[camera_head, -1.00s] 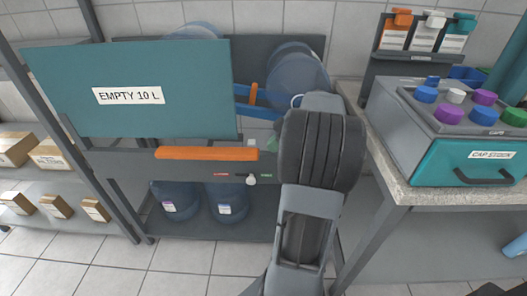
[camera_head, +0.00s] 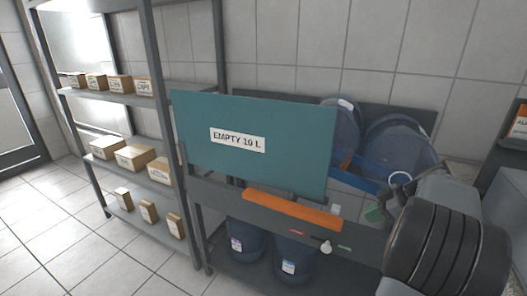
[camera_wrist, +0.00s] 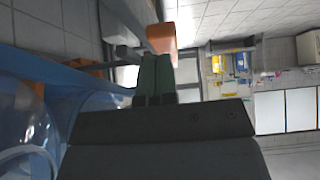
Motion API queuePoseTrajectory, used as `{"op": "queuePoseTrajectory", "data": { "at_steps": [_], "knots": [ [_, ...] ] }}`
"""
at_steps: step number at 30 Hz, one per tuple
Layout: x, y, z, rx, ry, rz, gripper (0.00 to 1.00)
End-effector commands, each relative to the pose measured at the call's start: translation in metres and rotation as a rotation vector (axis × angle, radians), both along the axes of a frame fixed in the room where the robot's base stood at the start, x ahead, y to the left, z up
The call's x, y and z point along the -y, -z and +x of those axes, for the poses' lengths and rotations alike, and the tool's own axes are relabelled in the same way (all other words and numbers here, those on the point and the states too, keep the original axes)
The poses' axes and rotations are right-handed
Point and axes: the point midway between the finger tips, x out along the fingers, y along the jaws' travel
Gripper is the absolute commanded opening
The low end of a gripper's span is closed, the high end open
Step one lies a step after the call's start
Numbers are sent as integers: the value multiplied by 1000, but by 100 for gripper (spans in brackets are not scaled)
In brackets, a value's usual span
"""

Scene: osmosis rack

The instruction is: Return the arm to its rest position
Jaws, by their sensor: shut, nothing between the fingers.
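My gripper (camera_wrist: 155,80) shows in the wrist view with its two green fingers together and nothing between them. Its fingers point toward the orange bar (camera_wrist: 161,38) of the rack, apparently without holding it. My arm's dark ribbed link fills the lower right corner.
The rack carries a teal panel (camera_head: 250,145) labelled EMPTY 10 L. Large blue jugs (camera_head: 392,150) lie behind it, close to my gripper. Two more jugs stand below. A shelf with boxes (camera_head: 134,156) is at left. Open tiled floor (camera_head: 60,215) lies in front of it.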

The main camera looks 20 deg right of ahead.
Motion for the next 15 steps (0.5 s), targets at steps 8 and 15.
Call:
{"op": "queuePoseTrajectory", "data": {
  "at_steps": [8, 15],
  "knots": [
    [-58, -45, 12, -162, 72, -8, 0],
    [-175, -117, 1, -417, 340, -113, 0]
  ]
}}
